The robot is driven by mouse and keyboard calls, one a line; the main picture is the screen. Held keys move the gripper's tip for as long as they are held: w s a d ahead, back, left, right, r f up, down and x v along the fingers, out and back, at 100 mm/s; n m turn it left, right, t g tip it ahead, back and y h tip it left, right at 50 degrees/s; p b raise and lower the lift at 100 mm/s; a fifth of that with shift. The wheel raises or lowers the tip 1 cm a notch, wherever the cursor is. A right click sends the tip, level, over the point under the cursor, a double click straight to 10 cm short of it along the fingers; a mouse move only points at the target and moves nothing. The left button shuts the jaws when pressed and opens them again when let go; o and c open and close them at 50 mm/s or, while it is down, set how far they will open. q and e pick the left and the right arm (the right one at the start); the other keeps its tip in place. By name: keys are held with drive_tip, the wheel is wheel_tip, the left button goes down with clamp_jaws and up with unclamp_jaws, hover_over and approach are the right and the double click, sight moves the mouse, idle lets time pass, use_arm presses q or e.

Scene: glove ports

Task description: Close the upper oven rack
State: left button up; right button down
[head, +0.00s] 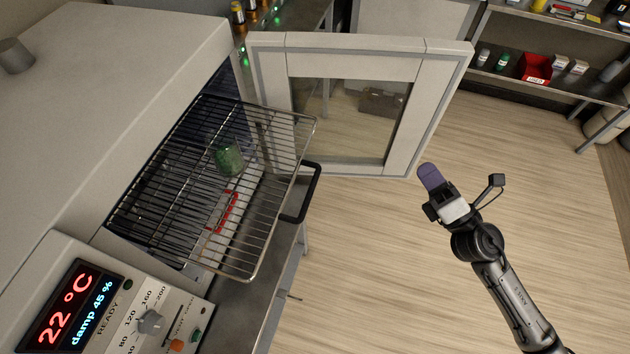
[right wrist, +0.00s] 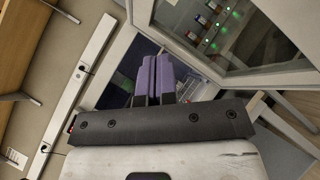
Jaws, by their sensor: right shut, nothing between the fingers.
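The upper oven rack (head: 262,245), a shiny wire grid, sticks well out of the open oven (head: 130,55) in the head view. A green glass jar (head: 229,158) shows at the rack; I cannot tell whether it stands on the wires or below them. The oven door (head: 450,90), a pale frame with a window, stands wide open behind the rack; it also shows in the right wrist view (right wrist: 245,75). My right gripper (head: 430,177), with purple fingers, is shut and empty, right of the rack and apart from it. My left gripper is out of view.
A control panel (head: 150,290) with a dial sits at the oven's front left. A black handle (head: 309,195) stands near the rack's right edge. Shelving (head: 510,75) with a red bin (head: 535,68) is at the upper right. The floor between is clear.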

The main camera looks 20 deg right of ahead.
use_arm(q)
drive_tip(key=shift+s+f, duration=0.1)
use_arm(e)
drive_tip(key=s+a+f+n+g+y, duration=0.15)
drive_tip(key=a+n+g+y, duration=0.3)
drive_tip(key=n, duration=0.45)
drive_tip(key=s+a+f+n+g+y, duration=0.1)
drive_tip(key=s+a+n+g+y, duration=0.25)
drive_tip(key=a+n+y, duration=0.35)
use_arm(q)
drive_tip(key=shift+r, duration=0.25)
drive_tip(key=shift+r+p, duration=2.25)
drive_tip(key=shift+p, duration=0.3)
use_arm(e)
drive_tip(key=w+a+r+n, duration=0.1)
drive_tip(key=w+a+r, duration=0.1)
drive_tip(key=w+a, duration=0.6)
drive_tip(key=shift+w+r+n+h, duration=0.4)
drive_tip(key=shift+w+h, duration=0.05)
drive_tip(key=shift+w, duration=0.2)
